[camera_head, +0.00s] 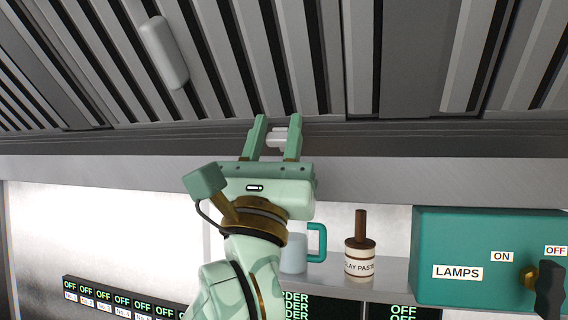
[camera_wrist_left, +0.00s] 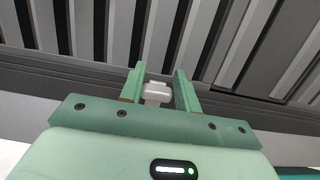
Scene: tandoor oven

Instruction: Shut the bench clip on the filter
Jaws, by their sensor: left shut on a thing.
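The ribbed metal filter (camera_head: 215,60) spans the top of the head view, with a pale rounded grip (camera_head: 163,52) on it. My left gripper (camera_head: 276,130) points up at the front rail below the filter. Its two fingers are shut on a small pale grey piece, which looks like the bench clip (camera_head: 277,138). In the left wrist view the clip (camera_wrist_left: 157,93) sits between the fingers of my left gripper (camera_wrist_left: 160,82), touching them at its sides. Whether the clip is latched cannot be told. My right gripper is out of view.
A shelf below holds a jug with a green handle (camera_head: 317,243) and a brown-topped paste bottle (camera_head: 359,255). A teal lamps box (camera_head: 470,240) with a dark knob (camera_head: 549,290) stands at right. A row of OFF displays (camera_head: 115,297) lines the lower left.

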